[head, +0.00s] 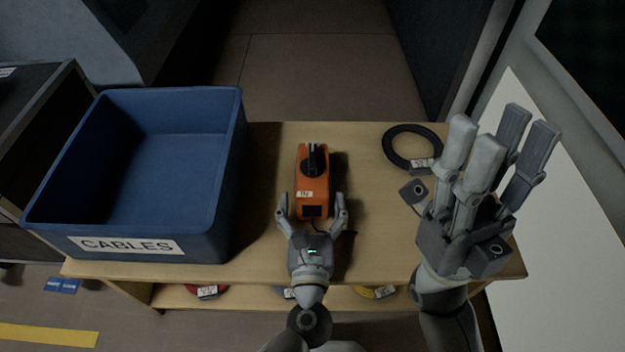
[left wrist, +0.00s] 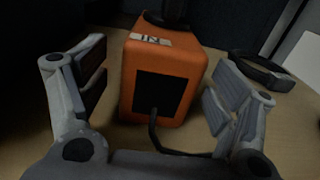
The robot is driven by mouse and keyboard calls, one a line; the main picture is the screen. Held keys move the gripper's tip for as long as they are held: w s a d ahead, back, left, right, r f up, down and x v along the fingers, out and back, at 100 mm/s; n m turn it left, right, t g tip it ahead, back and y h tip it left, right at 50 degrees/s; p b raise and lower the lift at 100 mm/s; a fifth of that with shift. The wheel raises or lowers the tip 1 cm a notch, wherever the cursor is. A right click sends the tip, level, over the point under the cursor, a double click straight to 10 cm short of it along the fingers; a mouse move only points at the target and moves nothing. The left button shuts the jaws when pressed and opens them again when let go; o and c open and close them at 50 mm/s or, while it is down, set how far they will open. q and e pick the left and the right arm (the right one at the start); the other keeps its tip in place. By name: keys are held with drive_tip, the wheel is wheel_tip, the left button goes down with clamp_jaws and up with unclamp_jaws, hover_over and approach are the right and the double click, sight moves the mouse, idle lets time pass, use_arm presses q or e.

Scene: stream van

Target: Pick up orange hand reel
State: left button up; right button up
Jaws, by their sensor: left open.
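The orange hand reel (head: 313,188) stands on the wooden table, with a black handle on top and a small white label. My left gripper (head: 312,208) is open at its near end, one finger on each side. In the left wrist view, the reel's orange body (left wrist: 188,62) with a black square panel and a black cable lies between the open fingers (left wrist: 160,95), with gaps visible on both sides. My right gripper (head: 500,140) is raised at the right, its fingers spread apart and empty.
A blue bin (head: 230,215) labelled CABLES stands left of the reel. A coiled black cable (head: 390,148) lies at the back right, with a small dark square item (head: 413,190) nearer. Coloured coils (head: 376,292) lie on the shelf below. A white panel (head: 560,200) borders the right.

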sight(313, 180)
use_arm(q)
drive_tip(key=shift+w, duration=1.5)
drive_tip(key=shift+c, duration=0.4)
drive_tip(key=c, duration=1.1)
drive_tip(key=shift+r, duration=0.2)
